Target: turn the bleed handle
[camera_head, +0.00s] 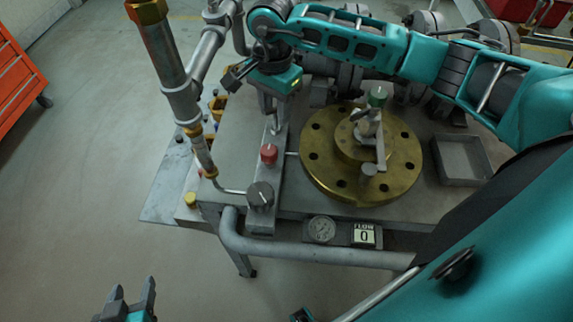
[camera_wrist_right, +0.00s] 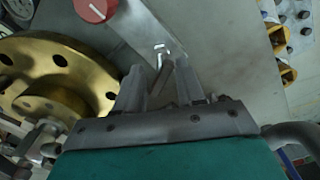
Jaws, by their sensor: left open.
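A small bright metal lever end (camera_wrist_right: 161,47), possibly the bleed handle, shows just beyond my right fingertips in the right wrist view. My right gripper (camera_wrist_right: 158,72) points down at the grey plate, its fingers on either side of a dark narrow piece. I cannot tell whether they touch it. In the head view my right gripper (camera_head: 272,112) is above the plate, behind the red knob (camera_head: 268,154), and hides most of the lever. My left gripper (camera_head: 134,292) is open and empty at the lower left, away from the bench.
A brass flange (camera_head: 315,170) with a green-knobbed stem (camera_head: 377,97) stands right of the plate. A dark knob (camera_head: 260,195) is in front of the red one. A vertical pipe (camera_head: 180,95) rises at left. A grey tray (camera_head: 462,160) lies at right.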

